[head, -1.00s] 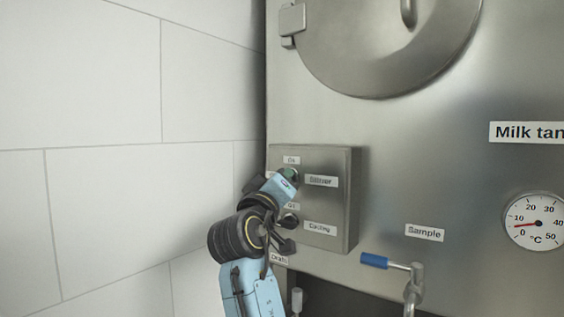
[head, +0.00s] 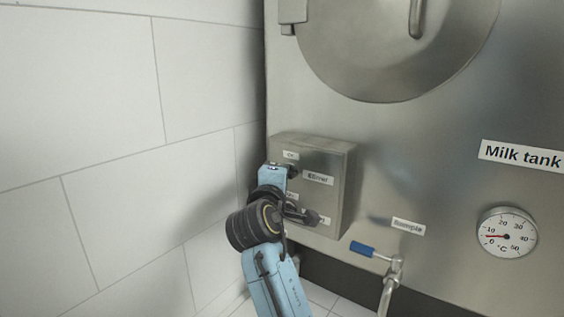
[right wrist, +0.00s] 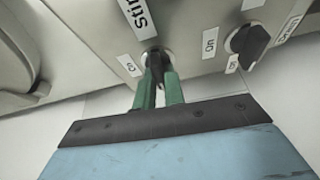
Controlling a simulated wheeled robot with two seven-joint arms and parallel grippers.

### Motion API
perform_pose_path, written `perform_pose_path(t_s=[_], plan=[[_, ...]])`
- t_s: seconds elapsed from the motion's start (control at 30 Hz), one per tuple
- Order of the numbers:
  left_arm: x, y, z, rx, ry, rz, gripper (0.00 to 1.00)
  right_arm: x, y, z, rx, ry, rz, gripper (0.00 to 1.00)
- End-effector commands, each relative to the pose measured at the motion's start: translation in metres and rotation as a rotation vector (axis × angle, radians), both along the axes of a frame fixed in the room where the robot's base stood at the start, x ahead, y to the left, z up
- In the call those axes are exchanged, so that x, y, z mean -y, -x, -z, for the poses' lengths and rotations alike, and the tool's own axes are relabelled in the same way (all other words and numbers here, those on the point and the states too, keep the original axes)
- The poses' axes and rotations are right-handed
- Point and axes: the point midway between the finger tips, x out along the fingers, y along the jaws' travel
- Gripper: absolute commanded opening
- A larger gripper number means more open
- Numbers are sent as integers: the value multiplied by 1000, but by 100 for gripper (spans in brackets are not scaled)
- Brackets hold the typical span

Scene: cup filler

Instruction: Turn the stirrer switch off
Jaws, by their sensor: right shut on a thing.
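The stirrer switch is a small dark knob on the metal control box (head: 342,190), beside the label reading Stirrer (head: 318,178). In the right wrist view the switch (right wrist: 154,57) stands between the green fingertips of my right gripper (right wrist: 160,82), which is shut on it. In the head view my right gripper (head: 291,172) is at the box front and hides most of the knob. The small plates above and below the switch are hard to read. My left gripper is not in view.
A second dark knob (right wrist: 249,42) sits beside the stirrer switch in the right wrist view. A blue-handled tap (head: 363,248) and a dial thermometer (head: 507,235) are on the milk tank to the right. A white tiled wall (head: 90,110) stands close on the left.

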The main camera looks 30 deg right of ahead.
Motion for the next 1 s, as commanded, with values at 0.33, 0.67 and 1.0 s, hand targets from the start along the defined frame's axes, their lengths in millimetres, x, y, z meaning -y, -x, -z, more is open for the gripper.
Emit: perform_pose_path(t_s=[0.33,0.67,1.0], plan=[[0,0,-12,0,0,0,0,0,0,-1,-76,34,-1,0],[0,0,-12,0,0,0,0,0,0,0,-82,37,-1,0],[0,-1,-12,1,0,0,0,0,0,0,-82,35,0,33]])
